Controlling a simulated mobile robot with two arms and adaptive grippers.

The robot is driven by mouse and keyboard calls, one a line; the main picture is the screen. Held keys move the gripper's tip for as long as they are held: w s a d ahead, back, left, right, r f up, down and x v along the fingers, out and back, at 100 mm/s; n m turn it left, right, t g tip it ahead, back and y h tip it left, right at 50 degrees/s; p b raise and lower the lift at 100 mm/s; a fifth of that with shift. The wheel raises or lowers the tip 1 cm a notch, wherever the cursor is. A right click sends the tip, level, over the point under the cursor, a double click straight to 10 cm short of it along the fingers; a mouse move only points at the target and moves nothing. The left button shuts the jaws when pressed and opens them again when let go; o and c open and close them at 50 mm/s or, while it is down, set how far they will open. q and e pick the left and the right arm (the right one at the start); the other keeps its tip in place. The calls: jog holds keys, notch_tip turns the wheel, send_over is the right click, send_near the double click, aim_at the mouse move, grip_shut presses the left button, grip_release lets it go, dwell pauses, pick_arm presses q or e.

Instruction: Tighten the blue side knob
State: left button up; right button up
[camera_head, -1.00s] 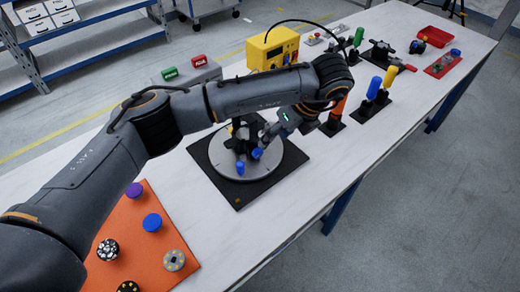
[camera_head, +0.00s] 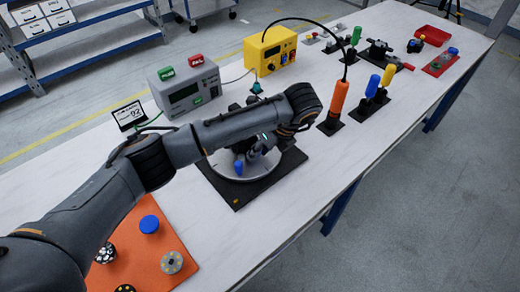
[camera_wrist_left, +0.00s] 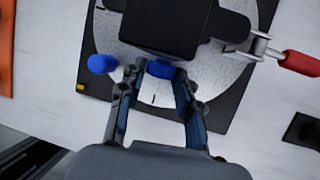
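A round plate (camera_head: 222,172) on a black square mat carries a dark fixture, mostly behind my left arm in the head view. In the left wrist view, a blue knob (camera_wrist_left: 160,69) sits on the near side of the dark block (camera_wrist_left: 172,25); it appears to be the side knob. My left gripper (camera_wrist_left: 157,76) has a finger on each side of it, with a visible gap at the left finger. A second blue piece (camera_wrist_left: 101,64) stands on the plate to the left and shows in the head view (camera_head: 239,167). My right gripper is not in view.
An orange mat (camera_head: 186,278) with several round knobs lies at lower left. A grey meter box (camera_head: 186,92), a yellow box (camera_head: 270,52) and a small display (camera_head: 129,115) stand behind. An orange-handled tool (camera_head: 339,98) stands right of the plate. The front table strip is clear.

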pick_arm(q)
grip_shut()
jog(key=shift+w+d+f+m+g+y, duration=0.1)
jog(key=shift+d+m+g+y, duration=0.15)
jog(key=shift+g+y, duration=0.7)
jog(key=o, duration=0.6)
grip_release()
jog(key=v, duration=1.2)
